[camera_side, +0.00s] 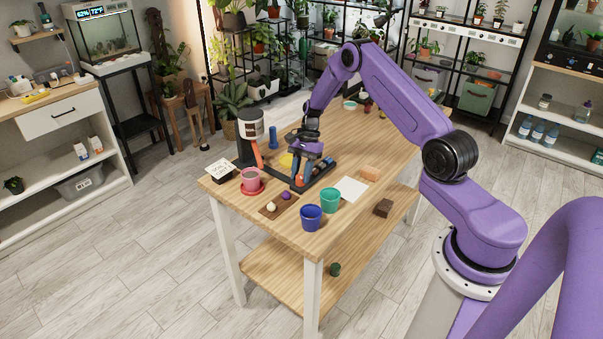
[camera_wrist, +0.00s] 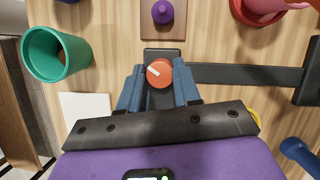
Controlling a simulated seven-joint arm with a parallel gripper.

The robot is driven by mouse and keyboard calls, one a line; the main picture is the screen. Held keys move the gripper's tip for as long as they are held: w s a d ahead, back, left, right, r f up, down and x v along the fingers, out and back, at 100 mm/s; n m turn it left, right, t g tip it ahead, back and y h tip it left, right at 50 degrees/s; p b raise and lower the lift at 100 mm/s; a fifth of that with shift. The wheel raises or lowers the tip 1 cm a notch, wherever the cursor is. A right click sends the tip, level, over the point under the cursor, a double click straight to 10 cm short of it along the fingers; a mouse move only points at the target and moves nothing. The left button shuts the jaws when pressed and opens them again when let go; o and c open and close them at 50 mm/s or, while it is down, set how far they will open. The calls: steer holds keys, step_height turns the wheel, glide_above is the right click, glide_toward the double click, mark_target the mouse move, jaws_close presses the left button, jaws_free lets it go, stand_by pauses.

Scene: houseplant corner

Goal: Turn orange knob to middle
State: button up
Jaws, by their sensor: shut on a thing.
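The orange knob (camera_wrist: 159,73) is round and sits on a dark base (camera_wrist: 162,52) in the wrist view. A short white mark on its face points left and slightly up. My gripper (camera_wrist: 158,80) has its blue fingers on either side of the knob, shut on it. In the side view my gripper (camera_side: 303,166) is low over the dark fixture on the wooden table, and the knob is too small and covered there to read its mark.
A teal pot (camera_wrist: 45,53) and a white sheet (camera_wrist: 86,110) lie left of the knob. A purple knobbed piece (camera_wrist: 162,12) stands on a brown board. A dark bar (camera_wrist: 245,75) runs right.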

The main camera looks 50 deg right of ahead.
steer(key=n+g, duration=0.1)
steer(key=n, duration=0.2)
steer(key=n+g+h, duration=0.1)
steer(key=n, duration=0.2)
steer(key=shift+w, duration=0.15)
steer(key=shift+n, duration=0.4)
steer(key=o, duration=1)
steer(key=shift+a, duration=0.1)
steer(key=shift+o, duration=0.2)
steer(key=v, duration=1.7)
steer(key=shift+w+r, duration=0.2)
steer(key=shift+w, duration=0.1)
steer(key=shift+a, duration=0.15)
